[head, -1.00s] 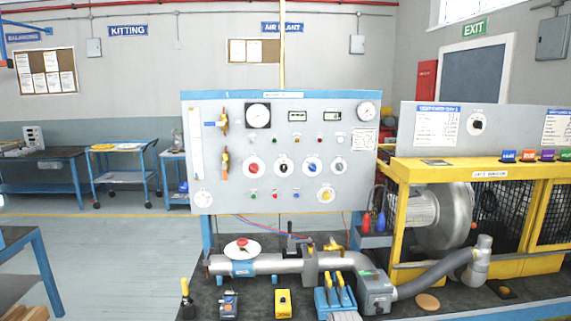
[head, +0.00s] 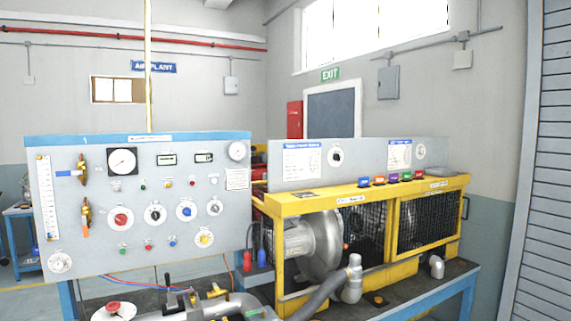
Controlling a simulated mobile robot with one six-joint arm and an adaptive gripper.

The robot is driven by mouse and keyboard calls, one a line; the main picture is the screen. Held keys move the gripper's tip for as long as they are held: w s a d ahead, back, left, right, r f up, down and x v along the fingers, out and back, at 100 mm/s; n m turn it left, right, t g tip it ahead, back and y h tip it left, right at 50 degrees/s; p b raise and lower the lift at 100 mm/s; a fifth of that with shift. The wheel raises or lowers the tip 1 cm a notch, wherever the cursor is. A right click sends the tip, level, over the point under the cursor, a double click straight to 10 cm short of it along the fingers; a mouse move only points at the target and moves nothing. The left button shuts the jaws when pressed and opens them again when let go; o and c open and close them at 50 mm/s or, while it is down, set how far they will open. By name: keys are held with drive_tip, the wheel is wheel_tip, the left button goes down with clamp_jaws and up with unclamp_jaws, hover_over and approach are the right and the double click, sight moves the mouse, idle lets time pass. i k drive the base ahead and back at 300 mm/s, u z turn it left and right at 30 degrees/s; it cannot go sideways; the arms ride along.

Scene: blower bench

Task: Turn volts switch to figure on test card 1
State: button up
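A grey control panel (head: 140,258) stands at the left with a row of rotary knobs: a red knob (head: 121,217), a black knob (head: 155,214), a blue knob (head: 186,209) and a grey knob (head: 215,207). Behind the yellow machine, a grey back board (head: 365,160) bears a left printed card (head: 302,160) and a right printed card (head: 400,155). Beside them are a black-centred dial knob (head: 335,157) and a smaller dial (head: 421,151). The print is too small to read, so I cannot tell which is the volts switch or test card 1. My gripper is not in view.
A yellow caged frame (head: 400,187) holds a grey blower (head: 314,246) on the bench. Coloured tags line its top. A grey hose (head: 325,292) and pipework with a red handwheel (head: 114,308) lie in front.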

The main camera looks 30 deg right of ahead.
sight(155, 215)
drive_tip(key=k, duration=0.65)
drive_tip(key=u, duration=0.45)
drive_tip(key=i, duration=1.55)
drive_tip(key=z, duration=0.45)
